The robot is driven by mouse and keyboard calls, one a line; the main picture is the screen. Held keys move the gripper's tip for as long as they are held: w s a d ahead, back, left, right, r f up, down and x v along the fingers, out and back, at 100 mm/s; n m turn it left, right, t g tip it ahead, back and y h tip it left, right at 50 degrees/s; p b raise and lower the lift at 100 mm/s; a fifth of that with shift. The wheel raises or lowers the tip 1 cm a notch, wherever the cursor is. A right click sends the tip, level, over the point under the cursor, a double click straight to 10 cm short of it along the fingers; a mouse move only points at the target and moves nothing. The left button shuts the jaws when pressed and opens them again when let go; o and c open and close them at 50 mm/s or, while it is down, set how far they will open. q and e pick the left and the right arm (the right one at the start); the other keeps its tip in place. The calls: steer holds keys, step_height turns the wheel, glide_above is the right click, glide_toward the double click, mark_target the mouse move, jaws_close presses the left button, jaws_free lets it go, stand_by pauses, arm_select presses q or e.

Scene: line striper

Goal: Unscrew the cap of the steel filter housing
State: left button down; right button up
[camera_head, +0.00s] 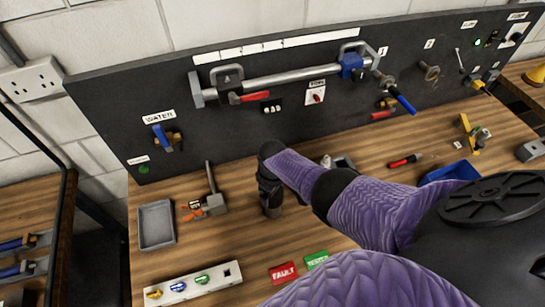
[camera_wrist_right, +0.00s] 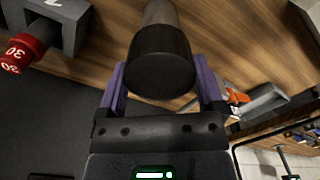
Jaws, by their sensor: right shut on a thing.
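The steel filter housing (camera_wrist_right: 160,13) shows in the right wrist view as a grey cylinder, with its dark round cap (camera_wrist_right: 160,68) facing the camera. The two purple fingers of my right gripper (camera_wrist_right: 160,88) are on either side of the cap, and the gripper is shut on it. In the head view my right gripper (camera_head: 271,200) is over the wooden bench, left of the middle. The housing is mostly hidden there, and I cannot make out the cap. My left gripper is not in view.
A black panel (camera_head: 130,110) with pipes, valves and labels stands behind the bench. A grey tray (camera_head: 156,224) and a grey clamp-like tool (camera_head: 211,203) lie left of the gripper. A white strip with knobs (camera_head: 195,284) and red (camera_head: 284,272) and green (camera_head: 316,260) tags lie in front.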

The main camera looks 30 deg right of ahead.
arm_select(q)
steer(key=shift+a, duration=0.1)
arm_select(e)
steer(key=n, duration=0.4)
steer(key=shift+n, duration=0.3)
steer(key=n, duration=0.4)
steer(key=shift+b, duration=0.4)
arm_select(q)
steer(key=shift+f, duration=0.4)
arm_select(e)
steer(key=shift+n, duration=0.3)
steer(key=n, duration=0.3)
steer(key=shift+b, duration=0.3)
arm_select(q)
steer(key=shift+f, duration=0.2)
